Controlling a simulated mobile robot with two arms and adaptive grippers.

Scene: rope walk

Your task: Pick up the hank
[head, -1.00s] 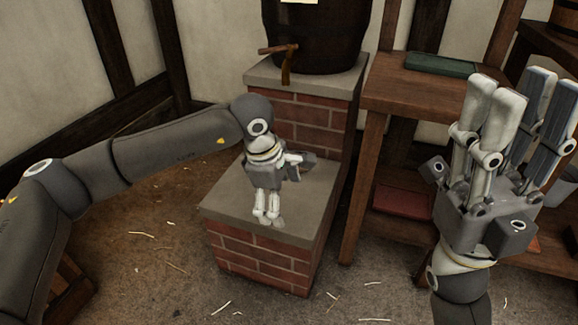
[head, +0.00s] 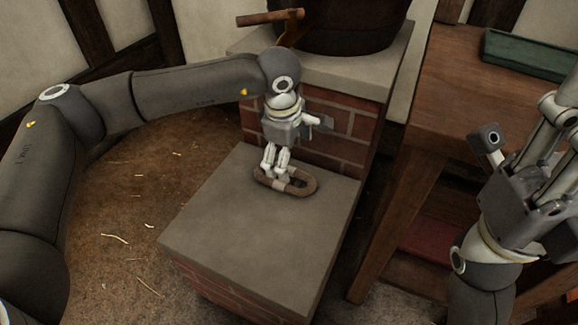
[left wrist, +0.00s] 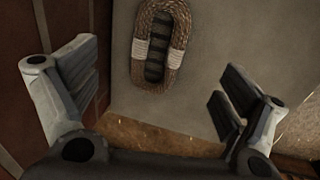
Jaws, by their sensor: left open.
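The hank (head: 298,186) is a brown oval coil of rope with pale bindings, lying flat on the grey stone top of the low brick step (head: 240,235). In the left wrist view the hank (left wrist: 159,45) lies ahead of the fingers, near the top of the picture. My left gripper (head: 277,177) points down at the hank in the head view and covers part of its left side. In the left wrist view its fingers (left wrist: 160,90) are spread wide with nothing between them. My right gripper (head: 560,150) is raised at the right, partly cut off by the picture edge.
A wooden table (head: 470,90) with a green tray (head: 530,55) stands at the right. The front of the step top is clear.

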